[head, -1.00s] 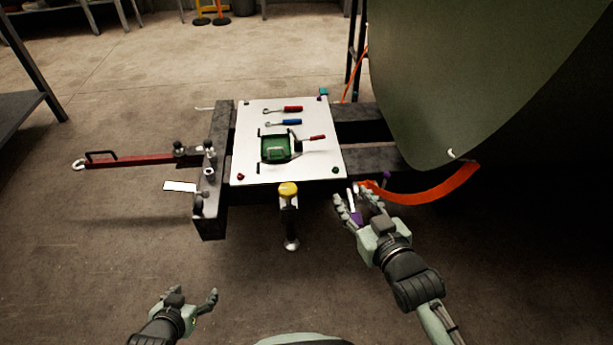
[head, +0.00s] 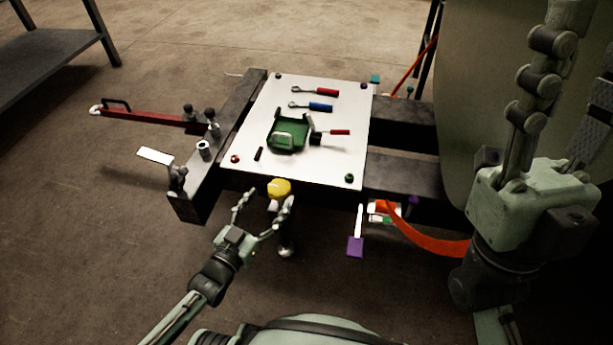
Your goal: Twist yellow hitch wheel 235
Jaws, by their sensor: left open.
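The yellow hitch wheel (head: 279,188) is a round yellow knob on top of an upright jack post (head: 287,240), at the front edge of the trailer frame. My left gripper (head: 264,200) is open just in front of the wheel. One finger is to the left of the wheel and the other is close to its lower right side. I cannot tell whether either finger touches it. My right gripper (head: 548,95) is raised close to the camera at the right, fingers pointing up. Its fingertips are cut off by the picture edge.
A white board (head: 335,150) on the frame holds a green tray (head: 288,133), red and blue tools. A red bar (head: 150,117) sticks out left. A purple-handled tool (head: 356,245) and orange strap (head: 430,236) are right of the post.

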